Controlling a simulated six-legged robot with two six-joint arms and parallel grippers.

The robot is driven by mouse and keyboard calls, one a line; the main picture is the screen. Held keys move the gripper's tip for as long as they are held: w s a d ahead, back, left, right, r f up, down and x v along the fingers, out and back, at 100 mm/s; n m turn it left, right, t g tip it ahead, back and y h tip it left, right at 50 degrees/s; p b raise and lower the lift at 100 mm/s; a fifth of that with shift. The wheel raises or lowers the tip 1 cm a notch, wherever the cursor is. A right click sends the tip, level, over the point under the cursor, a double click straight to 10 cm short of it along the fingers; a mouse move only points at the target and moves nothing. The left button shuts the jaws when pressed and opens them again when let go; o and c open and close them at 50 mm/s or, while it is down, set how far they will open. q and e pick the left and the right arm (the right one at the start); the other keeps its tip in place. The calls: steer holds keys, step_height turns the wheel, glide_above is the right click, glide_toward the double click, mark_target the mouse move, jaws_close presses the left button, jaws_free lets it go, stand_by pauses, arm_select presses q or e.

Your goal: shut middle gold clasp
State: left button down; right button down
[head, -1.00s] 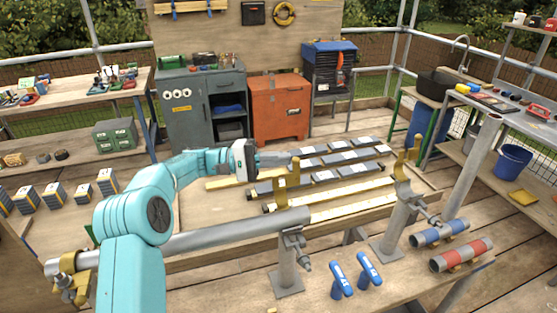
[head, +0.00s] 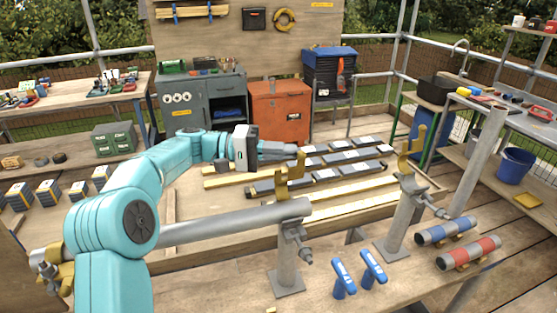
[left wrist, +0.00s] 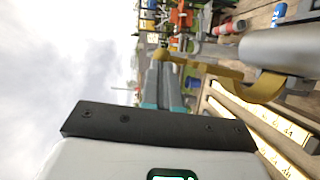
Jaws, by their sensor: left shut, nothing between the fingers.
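The middle gold clasp (head: 284,187) stands up open at the right end of the grey pipe (head: 235,223), on top of a grey post. It also shows in the left wrist view (left wrist: 266,88), curving below the pipe's end (left wrist: 285,50). My left gripper (head: 294,151) is shut and empty. Its fingertips are close behind the clasp's upper arm in the head view; I cannot tell whether they touch. The gripper's fingers also show in the left wrist view (left wrist: 163,70). My right gripper is not in view.
Another gold clasp (head: 408,170) stands open on the right post (head: 398,222). A further gold clasp (head: 62,276) is at the pipe's left end. Two blue-handled tools (head: 343,277) and blue and red cylinders (head: 468,253) lie at the front right. Grey tiles (head: 325,174) lie behind.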

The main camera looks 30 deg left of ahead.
arm_select(q)
steer(key=s+d+f+m+y+b, duration=0.2)
steer(key=s+d+m+b, duration=0.1)
steer(key=b, duration=0.5)
steer(key=s+d+f+m+t+y+b, duration=0.1)
steer(key=s+d+f+m+y+b, duration=0.1)
steer(key=b, duration=0.6)
steer(key=s+d+f+m+y+b, duration=0.2)
steer(key=s+d+f+m+b, duration=0.2)
steer(key=b, duration=0.4)
steer(key=shift+d+m, duration=0.65)
steer(key=shift+m, duration=0.55)
steer(key=shift+s+d+f+m+t+y+b, duration=0.2)
steer(key=shift+f+m+t+y+b, duration=0.35)
steer(key=shift+b, duration=0.9)
steer(key=shift+f, duration=0.2)
steer(key=shift+r, duration=0.1)
